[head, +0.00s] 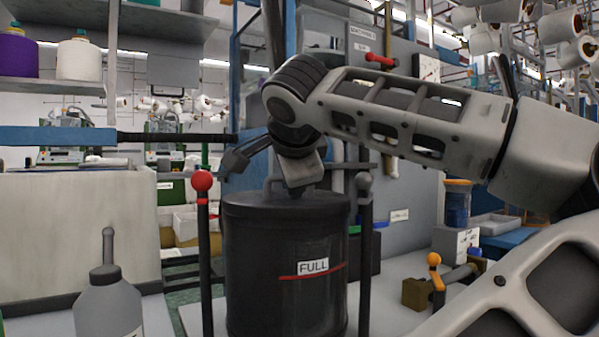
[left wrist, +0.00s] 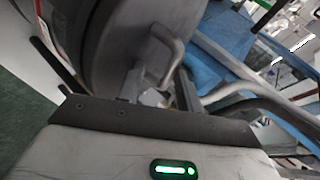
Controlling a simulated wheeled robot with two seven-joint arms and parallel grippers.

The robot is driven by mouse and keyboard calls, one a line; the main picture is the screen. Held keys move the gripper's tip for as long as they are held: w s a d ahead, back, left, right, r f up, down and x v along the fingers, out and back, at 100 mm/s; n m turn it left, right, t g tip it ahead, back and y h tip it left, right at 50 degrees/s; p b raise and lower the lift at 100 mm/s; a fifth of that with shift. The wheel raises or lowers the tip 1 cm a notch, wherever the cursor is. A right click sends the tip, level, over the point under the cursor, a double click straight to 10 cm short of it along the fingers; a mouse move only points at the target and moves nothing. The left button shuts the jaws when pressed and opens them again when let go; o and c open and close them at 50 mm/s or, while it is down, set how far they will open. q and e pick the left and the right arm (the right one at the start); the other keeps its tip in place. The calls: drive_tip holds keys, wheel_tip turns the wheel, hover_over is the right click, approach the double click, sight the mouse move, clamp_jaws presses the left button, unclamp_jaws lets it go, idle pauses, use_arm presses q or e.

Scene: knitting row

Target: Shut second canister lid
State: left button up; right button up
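A black canister (head: 285,285) with a FULL label and a red line stands upright in the middle of the head view. Its dark round lid (head: 318,199) lies across the top and looks level; I cannot tell if it is fully seated. The lid handle (head: 271,186) shows at its left, and in the left wrist view the grey handle (left wrist: 170,52) rises from the lid (left wrist: 108,40). My left gripper (left wrist: 158,88) is right at the handle, its fingers apart on either side of the handle's lower end. My right gripper is out of view.
A red-knobbed post (head: 202,182) stands left of the canister and a grey-knobbed post (head: 363,182) right of it. A grey bottle (head: 108,300) is at the lower left. An orange-knobbed fitting (head: 434,260) is at the right. A blue bar (head: 60,137) extends from the left.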

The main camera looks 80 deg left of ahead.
use_arm(q)
drive_tip(key=shift+s+d+f, duration=0.1)
drive_tip(key=shift+f, duration=0.5)
drive_tip(key=shift+d+r, duration=0.1)
drive_tip(key=shift+r, duration=0.05)
drive_tip(key=p+v, duration=0.5)
drive_tip(key=v, duration=1.1)
drive_tip(key=shift+a+r, duration=0.2)
drive_tip(key=shift+r, duration=0.25)
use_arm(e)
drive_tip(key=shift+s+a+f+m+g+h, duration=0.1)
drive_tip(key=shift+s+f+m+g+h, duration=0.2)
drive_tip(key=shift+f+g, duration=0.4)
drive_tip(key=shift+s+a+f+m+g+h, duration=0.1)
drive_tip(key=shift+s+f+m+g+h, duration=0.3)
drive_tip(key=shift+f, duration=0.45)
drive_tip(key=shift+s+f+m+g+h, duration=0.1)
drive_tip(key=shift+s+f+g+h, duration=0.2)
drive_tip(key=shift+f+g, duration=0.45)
